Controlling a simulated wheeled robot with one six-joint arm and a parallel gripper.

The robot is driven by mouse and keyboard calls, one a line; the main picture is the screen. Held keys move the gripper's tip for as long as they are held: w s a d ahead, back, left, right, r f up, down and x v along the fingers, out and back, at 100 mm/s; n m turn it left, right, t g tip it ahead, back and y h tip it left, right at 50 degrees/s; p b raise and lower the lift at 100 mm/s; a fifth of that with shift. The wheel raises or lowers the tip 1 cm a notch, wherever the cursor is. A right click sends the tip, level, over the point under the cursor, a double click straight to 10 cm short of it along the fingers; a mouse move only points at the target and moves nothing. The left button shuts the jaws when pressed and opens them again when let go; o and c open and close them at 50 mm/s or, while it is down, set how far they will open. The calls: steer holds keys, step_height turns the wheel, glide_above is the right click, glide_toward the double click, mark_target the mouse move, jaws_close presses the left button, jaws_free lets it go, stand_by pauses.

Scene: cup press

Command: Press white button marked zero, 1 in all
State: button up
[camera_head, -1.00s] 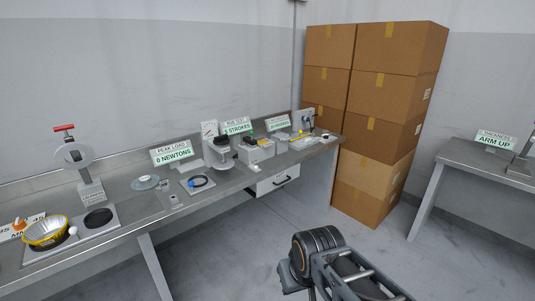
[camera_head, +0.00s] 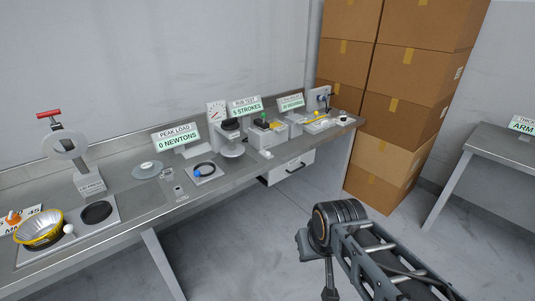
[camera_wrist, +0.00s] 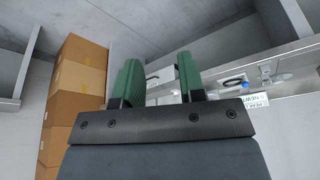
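No zero mark can be read on any button at this size. A small plate with pale spots (camera_head: 180,187) lies on the bench in front of the peak load sign (camera_head: 178,135), which reads 0 newtons.
Another table (camera_head: 490,150) is at far right. Floor in front is clear.

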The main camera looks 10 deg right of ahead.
jaws_close()
stand_by(1.4)
